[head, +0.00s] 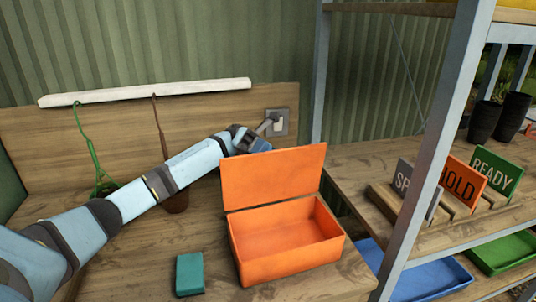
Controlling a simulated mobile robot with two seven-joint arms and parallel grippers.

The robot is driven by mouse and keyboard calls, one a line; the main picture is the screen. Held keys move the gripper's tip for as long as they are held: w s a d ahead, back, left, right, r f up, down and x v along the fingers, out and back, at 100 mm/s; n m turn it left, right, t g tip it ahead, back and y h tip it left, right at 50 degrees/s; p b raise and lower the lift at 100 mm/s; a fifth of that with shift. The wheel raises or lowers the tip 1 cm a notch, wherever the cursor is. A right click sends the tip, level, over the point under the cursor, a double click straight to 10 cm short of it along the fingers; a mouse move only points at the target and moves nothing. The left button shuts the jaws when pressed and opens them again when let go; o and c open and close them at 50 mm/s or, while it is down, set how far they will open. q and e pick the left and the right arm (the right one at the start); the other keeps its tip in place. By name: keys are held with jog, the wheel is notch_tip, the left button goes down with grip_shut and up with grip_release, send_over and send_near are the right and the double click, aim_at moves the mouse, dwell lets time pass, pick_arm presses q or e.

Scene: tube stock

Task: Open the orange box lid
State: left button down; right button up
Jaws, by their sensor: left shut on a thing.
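The orange box (290,262) stands on the wooden bench, open at the top, and its inside looks empty. Its orange lid (272,178) stands raised at the back edge, roughly upright. My left gripper (255,145) is at the lid's top edge, left of its middle. It is shut on the lid, though its fingertips are partly hidden and small. My right gripper is not in view.
A teal block (190,273) lies on the bench left of the box. A wall switch plate (278,121) is just behind my gripper. A metal shelf post (437,150) rises at the right, with sign cards (462,187) beyond. Green and brown hanging items (94,160) are at the left.

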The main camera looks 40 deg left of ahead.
pick_arm(q)
jog(key=c, duration=0.9)
grip_release()
jog(key=shift+c, duration=0.2)
jog(key=shift+r, duration=0.1)
notch_tip(320, 180, up, 20)
jog(key=shift+p, duration=0.3)
